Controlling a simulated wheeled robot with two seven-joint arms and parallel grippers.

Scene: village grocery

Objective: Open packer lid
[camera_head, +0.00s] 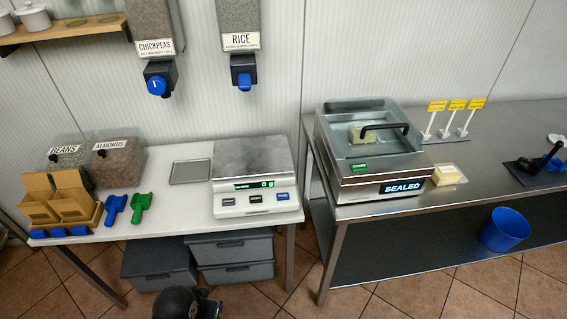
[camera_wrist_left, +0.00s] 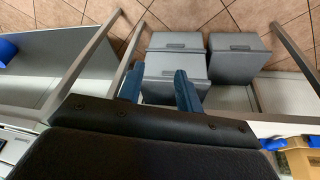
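The packer (camera_head: 357,186) stands on the left end of the steel table in the head view. Its clear lid (camera_head: 366,116) is down, with a black bar handle (camera_head: 385,128) on top. A pale block (camera_head: 357,136) shows through the lid. The front display (camera_head: 403,187) reads SEALED, and a small green button (camera_head: 359,167) sits to its left. My left gripper (camera_wrist_left: 157,82) shows in the left wrist view with its two blue fingers apart and nothing between them. It points down toward the floor, away from the packer. My right gripper is not in view.
A scale (camera_head: 256,200) stands on the white table, left of the packer across a narrow gap. A pale block on a tray (camera_head: 449,174) lies right of the packer, near yellow tags (camera_head: 456,105). Grey bins (camera_head: 232,247) sit below; a blue bucket (camera_head: 505,230) is at lower right.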

